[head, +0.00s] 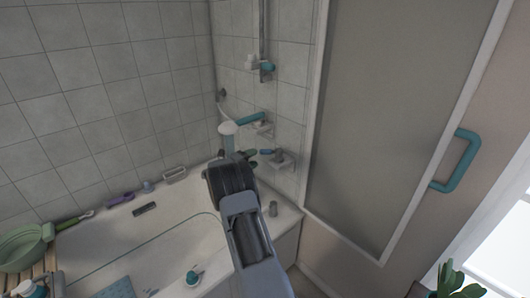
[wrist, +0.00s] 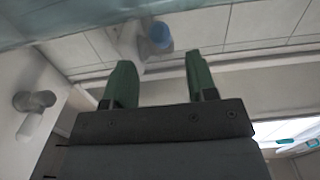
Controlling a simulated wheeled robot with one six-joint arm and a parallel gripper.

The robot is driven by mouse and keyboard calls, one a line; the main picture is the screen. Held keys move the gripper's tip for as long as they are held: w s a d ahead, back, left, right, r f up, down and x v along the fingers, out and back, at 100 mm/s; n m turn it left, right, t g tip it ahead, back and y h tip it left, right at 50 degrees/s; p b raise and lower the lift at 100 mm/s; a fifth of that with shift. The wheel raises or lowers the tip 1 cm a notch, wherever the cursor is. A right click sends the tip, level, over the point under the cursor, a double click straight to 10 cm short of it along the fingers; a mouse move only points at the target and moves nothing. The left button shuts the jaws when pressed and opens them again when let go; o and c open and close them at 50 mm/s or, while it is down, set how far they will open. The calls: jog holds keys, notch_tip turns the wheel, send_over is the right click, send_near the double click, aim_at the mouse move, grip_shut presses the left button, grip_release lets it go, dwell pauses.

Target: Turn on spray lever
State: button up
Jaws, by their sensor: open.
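My gripper (wrist: 160,78) shows two green fingers spread apart with nothing between them in the wrist view. A blue round knob (wrist: 161,36) on a pale fitting is beyond the fingertips, apart from them. In the head view my arm reaches over the tub towards the tiled corner, and its dark end hides part of the fittings there. A teal bar-like fitting (head: 250,119) and a smaller teal part (head: 267,68) are on the wall above. A white round head (head: 228,128) stands just behind my arm's end. I cannot tell which part is the spray lever.
The bathtub (head: 170,215) lies below my arm, with bottles and brushes along its rim. A frosted door (head: 385,120) with a teal handle (head: 458,162) is at right. A green basin (head: 20,250) is at left.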

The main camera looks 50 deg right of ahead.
aim_at(262, 153)
jog(key=d, duration=0.7)
jog(key=shift+s+d, duration=0.15)
grip_shut()
dwell(0.3)
